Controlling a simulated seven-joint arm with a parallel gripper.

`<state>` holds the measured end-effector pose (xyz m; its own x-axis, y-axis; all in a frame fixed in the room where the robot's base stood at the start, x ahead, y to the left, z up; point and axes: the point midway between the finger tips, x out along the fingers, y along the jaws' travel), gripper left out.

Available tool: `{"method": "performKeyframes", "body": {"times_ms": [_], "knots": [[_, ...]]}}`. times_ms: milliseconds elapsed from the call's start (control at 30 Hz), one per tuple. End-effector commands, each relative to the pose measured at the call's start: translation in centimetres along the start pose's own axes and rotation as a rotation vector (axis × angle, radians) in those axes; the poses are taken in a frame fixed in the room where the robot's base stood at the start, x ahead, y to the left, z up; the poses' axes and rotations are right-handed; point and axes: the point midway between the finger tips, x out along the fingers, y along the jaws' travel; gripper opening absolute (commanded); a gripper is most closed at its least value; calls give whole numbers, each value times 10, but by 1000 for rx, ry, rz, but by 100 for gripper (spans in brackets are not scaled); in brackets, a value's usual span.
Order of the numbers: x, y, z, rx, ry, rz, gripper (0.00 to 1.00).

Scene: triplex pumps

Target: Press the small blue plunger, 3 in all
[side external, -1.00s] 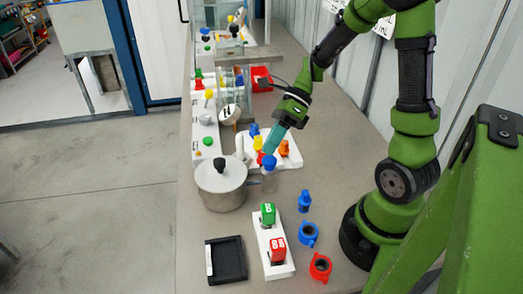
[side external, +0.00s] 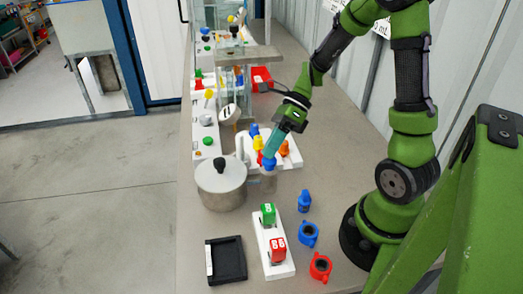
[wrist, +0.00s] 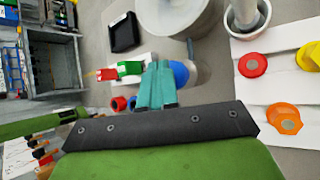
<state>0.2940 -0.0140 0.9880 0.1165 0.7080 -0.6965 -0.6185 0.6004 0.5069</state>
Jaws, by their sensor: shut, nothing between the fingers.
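The small blue plunger (side external: 268,164) is a round blue knob on a clear dispenser beside the steel pot, at the near edge of the white board. My gripper (side external: 271,151) is shut and empty, with its teal fingers pointing down at the plunger's top. The fingertips appear to touch it, though the exact contact is hard to tell. In the wrist view my gripper (wrist: 158,64) covers part of the blue plunger (wrist: 181,73), which shows just right of the fingers.
The steel pot (side external: 221,187) stands close on the left. The white board (side external: 291,162) carries yellow, orange and red knobs. In front are a blue bottle (side external: 305,201), blue and red rings, a white block (side external: 271,260) with green and red switches, and a black tray (side external: 226,260).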

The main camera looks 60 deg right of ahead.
Motion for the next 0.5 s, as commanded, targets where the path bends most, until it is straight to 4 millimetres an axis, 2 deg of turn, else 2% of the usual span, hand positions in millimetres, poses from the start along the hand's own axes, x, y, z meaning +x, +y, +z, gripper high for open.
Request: {"method": "performKeyframes", "body": {"times_ms": [500], "knots": [[5, -3, -3, 1, 1, 1, 0]]}}
